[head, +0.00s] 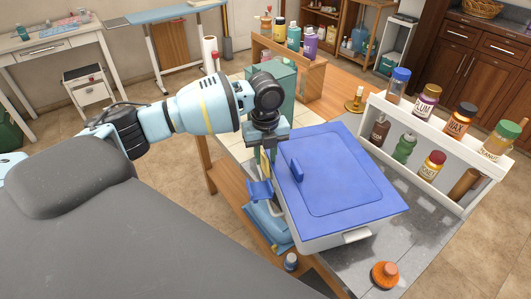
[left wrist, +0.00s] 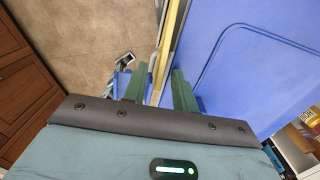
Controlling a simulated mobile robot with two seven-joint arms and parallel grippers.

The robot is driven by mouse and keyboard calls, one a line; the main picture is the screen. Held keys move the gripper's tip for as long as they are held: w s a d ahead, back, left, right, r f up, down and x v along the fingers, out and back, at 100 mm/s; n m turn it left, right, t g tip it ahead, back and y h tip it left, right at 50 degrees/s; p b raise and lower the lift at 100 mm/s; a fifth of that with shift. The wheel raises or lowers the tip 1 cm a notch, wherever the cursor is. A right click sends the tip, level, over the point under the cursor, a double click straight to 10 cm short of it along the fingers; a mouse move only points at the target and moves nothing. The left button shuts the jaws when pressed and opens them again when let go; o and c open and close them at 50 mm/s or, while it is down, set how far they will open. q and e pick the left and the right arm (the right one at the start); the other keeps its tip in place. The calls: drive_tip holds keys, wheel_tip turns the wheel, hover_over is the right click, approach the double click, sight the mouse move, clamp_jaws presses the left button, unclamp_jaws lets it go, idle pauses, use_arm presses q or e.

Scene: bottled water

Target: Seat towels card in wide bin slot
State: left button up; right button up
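The wide bin (head: 355,233) is pale with a blue lid (head: 340,170) and stands on the grey counter. My left gripper (head: 267,150) points down at the bin's left side. A narrow yellow piece, probably the towels card (head: 265,163), shows just under it. In the left wrist view the card is a thin yellow strip (left wrist: 174,35) beside the bin's blue lid (left wrist: 255,60). The green fingers (left wrist: 160,88) stand apart on both sides of it, with gaps showing. The slot and any writing on the card are hidden. My right gripper is out of view.
A white two-level rack (head: 435,150) with several bottles stands right of the bin. An orange-capped jar (head: 385,274) stands at the counter's front. A green box (head: 278,88) stands behind the gripper.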

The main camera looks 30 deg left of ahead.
use_arm(q)
drive_tip(key=r, duration=0.8)
drive_tip(key=shift+s+d+b, duration=0.15)
drive_tip(key=shift+d+b, duration=0.05)
drive_tip(key=shift+b, duration=0.1)
drive_tip(key=shift+f, duration=0.1)
